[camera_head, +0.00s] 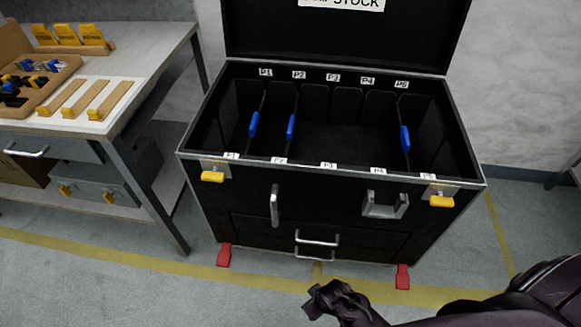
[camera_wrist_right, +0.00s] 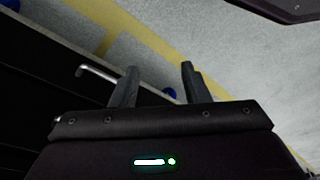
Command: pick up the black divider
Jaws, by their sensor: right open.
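Three thin black dividers stand upright in the open black case (camera_head: 330,185) in the head view, each with a blue grip. One is at P1 (camera_head: 254,124), one at P2 (camera_head: 291,128) and one at P5 (camera_head: 405,138). I cannot tell which one the task means. My right gripper (camera_head: 322,297) is low in front of the case, apart from the dividers. In the right wrist view its two fingers (camera_wrist_right: 158,78) are apart with nothing held between them. My left gripper is not in view.
The case's lid (camera_head: 345,35) stands open at the back. Yellow latches (camera_head: 213,176) and metal handles (camera_head: 317,238) stick out in front, with red feet (camera_head: 403,277) below. A workbench (camera_head: 130,95) with wooden pieces and trays stands at left. The floor in front is clear.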

